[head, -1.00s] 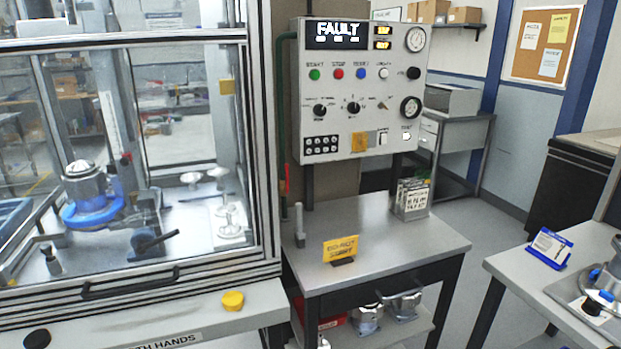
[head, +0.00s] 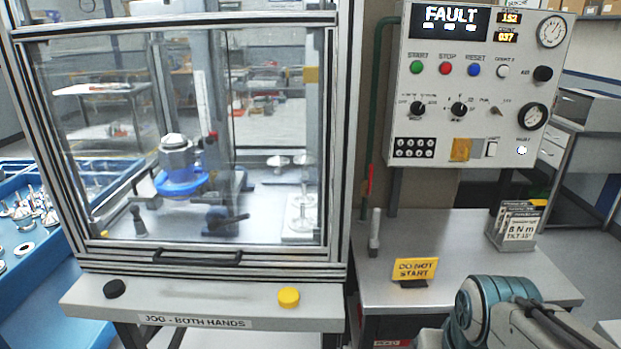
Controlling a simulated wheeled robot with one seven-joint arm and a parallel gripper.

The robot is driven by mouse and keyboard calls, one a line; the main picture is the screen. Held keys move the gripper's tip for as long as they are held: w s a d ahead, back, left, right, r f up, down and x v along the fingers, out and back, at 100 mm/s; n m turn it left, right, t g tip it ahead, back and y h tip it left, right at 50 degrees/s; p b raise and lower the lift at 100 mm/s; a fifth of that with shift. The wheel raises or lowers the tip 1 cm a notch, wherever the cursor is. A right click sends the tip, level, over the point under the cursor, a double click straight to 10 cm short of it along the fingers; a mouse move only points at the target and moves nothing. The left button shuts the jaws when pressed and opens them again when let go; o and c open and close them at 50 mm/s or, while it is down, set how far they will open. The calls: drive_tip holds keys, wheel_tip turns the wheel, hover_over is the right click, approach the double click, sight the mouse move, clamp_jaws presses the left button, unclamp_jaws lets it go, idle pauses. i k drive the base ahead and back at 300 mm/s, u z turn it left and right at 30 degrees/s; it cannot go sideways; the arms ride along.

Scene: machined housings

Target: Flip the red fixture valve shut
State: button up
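A small red lever (head: 370,181), which looks like the fixture valve's handle, sits low on the green vertical pipe (head: 377,100) between the glazed enclosure and the control panel. The lever appears upright, in line with the pipe. It is small in the head view, so fine detail is hard to tell. Part of my arm (head: 490,312) shows at the bottom right, well below and to the right of the lever. My gripper is not in view.
The glazed enclosure (head: 348,130) stands left of the pipe. The control panel (head: 480,125) reads FAULT. On the steel table (head: 455,245) are a yellow DO NOT START sign (head: 415,270), a grey upright post (head: 375,230) and a card holder (head: 515,225). A yellow button (head: 289,297) is at front.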

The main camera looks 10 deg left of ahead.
sight(371, 165)
drive_tip(key=u, duration=0.15)
drive_tip(key=i, duration=0.15)
drive_tip(key=u, duration=0.05)
drive_tip(key=k, duration=1.35)
drive_tip(key=z, duration=0.6)
drive_tip(key=i, duration=1.95)
drive_tip(key=u, duration=0.7)
